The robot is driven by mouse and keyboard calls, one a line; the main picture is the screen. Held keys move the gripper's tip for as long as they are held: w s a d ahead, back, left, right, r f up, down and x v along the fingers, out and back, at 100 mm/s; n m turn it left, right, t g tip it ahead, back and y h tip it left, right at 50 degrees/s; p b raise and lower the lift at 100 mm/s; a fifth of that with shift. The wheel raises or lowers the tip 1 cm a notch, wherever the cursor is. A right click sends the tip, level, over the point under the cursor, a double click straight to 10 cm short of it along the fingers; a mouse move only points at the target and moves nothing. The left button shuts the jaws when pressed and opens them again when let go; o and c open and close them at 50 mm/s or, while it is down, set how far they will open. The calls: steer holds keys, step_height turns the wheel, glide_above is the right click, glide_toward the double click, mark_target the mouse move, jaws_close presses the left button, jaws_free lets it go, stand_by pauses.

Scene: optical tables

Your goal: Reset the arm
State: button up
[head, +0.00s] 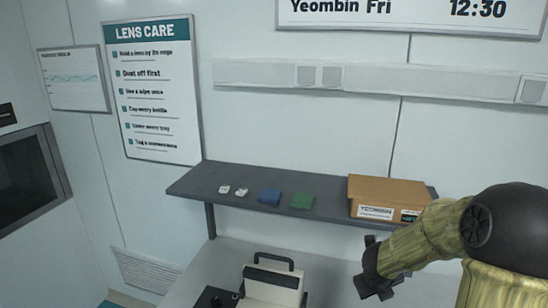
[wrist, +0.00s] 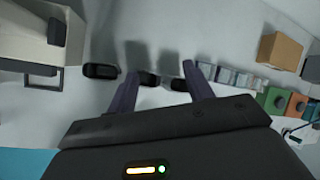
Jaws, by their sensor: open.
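My arm, in an olive-yellow sleeve with a black joint, reaches in from the right of the head view. My gripper (head: 375,282) is at its end, low in the head view, in front of the shelf and below the cardboard box. In the wrist view the two dark fingers of my gripper (wrist: 160,82) stand apart with nothing held between them. The pale bench surface lies beyond the fingertips, with small black items (wrist: 148,79) on it. The fingers' height above the bench is hard to tell.
A dark shelf (head: 330,207) on the back wall holds a cardboard box (head: 388,193), a green cloth-like square (head: 303,201), a blue one (head: 270,195) and two small white items. A white instrument (head: 272,286) stands on the bench. Green (wrist: 275,100) and orange (wrist: 297,103) blocks show at right.

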steer(key=s+a+r+n+t+y+b, duration=0.15)
steer(key=a+n, duration=0.35)
steer(key=n, duration=0.5)
steer(key=s+a+n+y, duration=0.25)
steer(key=a+n, duration=0.35)
steer(key=n, duration=0.4)
steer(key=s+f+n+g, duration=0.2)
steer(key=s+n+g, duration=0.2)
steer(key=s+n, duration=0.8)
steer(key=shift+s+a+n+h+b, duration=0.3)
steer(key=shift+n+h+b, duration=0.1)
steer(key=shift+n, duration=0.4)
steer(key=shift+f, duration=0.1)
steer(key=shift+c, duration=1.7)
